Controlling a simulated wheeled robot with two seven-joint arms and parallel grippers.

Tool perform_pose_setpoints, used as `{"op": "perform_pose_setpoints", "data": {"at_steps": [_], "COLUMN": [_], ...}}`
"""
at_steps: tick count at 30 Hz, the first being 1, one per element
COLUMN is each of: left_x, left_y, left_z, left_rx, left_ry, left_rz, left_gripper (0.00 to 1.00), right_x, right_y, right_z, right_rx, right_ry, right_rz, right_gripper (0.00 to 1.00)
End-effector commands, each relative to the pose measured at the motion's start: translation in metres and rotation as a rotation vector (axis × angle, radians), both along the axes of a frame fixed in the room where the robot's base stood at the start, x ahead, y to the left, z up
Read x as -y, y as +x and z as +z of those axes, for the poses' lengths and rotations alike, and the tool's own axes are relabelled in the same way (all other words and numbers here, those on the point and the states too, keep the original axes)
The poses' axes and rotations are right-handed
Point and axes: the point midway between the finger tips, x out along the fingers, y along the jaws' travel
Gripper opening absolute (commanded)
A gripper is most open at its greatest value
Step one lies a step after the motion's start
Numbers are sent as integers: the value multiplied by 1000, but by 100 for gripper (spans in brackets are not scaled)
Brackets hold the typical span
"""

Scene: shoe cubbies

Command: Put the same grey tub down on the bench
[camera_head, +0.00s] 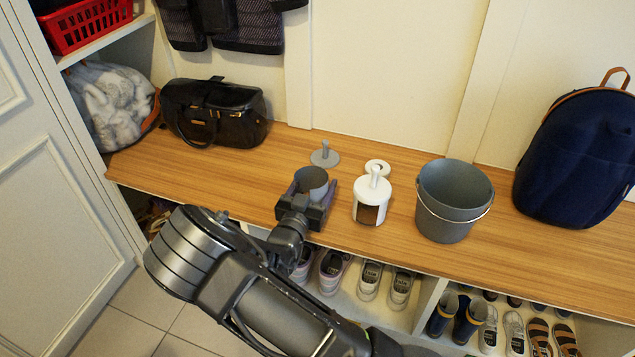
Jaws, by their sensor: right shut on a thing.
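A small grey tub (312,179) with an open top is between the jaws of my right gripper (308,200), at the front half of the wooden bench (400,162). The gripper is shut on the tub, and its jaws hide the tub's lower part. I cannot tell whether the tub's bottom touches the bench. A grey lid with a knob (325,157) lies on the bench just behind the tub. My left gripper is not in view.
A grey bucket (453,205) and navy backpack (575,155) stand farther right. A black handbag (212,112) is at left. Shoes (370,280) fill the cubbies below.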

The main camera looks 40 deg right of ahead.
Motion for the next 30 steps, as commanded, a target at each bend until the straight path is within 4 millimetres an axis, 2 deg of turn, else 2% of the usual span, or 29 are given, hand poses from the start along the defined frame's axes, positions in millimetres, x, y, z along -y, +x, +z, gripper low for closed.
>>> {"op": "perform_pose_setpoints", "data": {"at_steps": [3, 5, 12, 17, 18, 25, 30], "left_x": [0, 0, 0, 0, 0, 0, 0], "left_y": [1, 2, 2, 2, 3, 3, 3], "left_z": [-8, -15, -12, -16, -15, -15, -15], "left_rx": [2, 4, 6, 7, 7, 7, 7], "left_ry": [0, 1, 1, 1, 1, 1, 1], "left_rz": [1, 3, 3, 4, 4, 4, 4], "left_gripper": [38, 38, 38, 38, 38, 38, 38], "right_x": [16, 14, 14, 14, 14, 14, 14], "right_y": [10, 10, 10, 9, 10, 9, 9], "right_z": [-2, -5, -1, -6, -6, -5, -5], "right_rx": [1, 0, 0, 0, -1, -1, -1], "right_ry": [-2, -2, -2, -1, -1, -1, -1], "right_rz": [-1, 2, 0, 0, 0, 1, 1], "right_gripper": [14, 14, 14, 14, 70, 89, 90]}}
